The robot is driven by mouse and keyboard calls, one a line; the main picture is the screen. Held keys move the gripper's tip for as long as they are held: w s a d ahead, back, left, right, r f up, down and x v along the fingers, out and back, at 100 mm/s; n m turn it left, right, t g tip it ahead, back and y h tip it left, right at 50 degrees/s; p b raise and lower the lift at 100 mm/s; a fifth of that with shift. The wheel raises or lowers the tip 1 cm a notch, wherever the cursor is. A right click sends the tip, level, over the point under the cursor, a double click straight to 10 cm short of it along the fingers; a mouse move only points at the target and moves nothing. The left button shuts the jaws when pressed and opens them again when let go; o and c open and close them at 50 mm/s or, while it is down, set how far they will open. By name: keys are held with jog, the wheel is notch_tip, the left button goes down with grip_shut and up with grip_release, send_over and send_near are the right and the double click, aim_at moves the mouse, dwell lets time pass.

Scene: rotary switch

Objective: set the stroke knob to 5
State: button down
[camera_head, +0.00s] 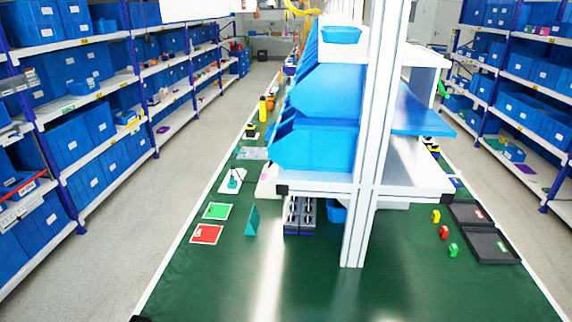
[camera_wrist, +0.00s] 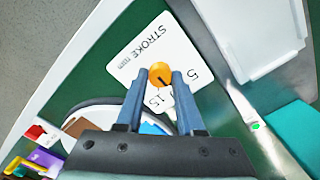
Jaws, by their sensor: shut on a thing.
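In the wrist view, the stroke knob (camera_wrist: 160,75) is a small round orange knob with a dark pointer line. It sits on a white plate (camera_wrist: 134,71) printed "STROKE mm", with the numbers 5 and 15 showing; another marking is partly hidden by my right finger. The pointer line runs down and slightly right, towards the side near the 15, and not at the 5. My gripper (camera_wrist: 159,79) has its two blue-grey fingers on either side of the knob, shut on it. I cannot make out my gripper or the knob in the head view.
A green worktop (camera_head: 270,285) carries red (camera_head: 206,234) and green (camera_head: 217,211) cards. A shelf with blue bins (camera_head: 318,146) and a white post (camera_head: 372,150) stands mid-table. In the wrist view, a white tray (camera_wrist: 255,40) and a teal object (camera_wrist: 291,135) lie to the right.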

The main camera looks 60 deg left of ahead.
jog(key=shift+n, duration=0.4)
jog(key=n+p, duration=0.1)
jog(key=n, duration=0.1)
jog(key=shift+r+n, duration=0.1)
jog(key=shift+n, duration=0.3)
jog(key=n+p, duration=0.1)
jog(key=n, duration=0.4)
jog(key=shift+p, duration=0.4)
jog(key=shift+n, duration=0.3)
jog(key=c, duration=0.5)
grip_release()
notch_tip(320, 180, up, 13)
jog(key=shift+f, duration=0.1)
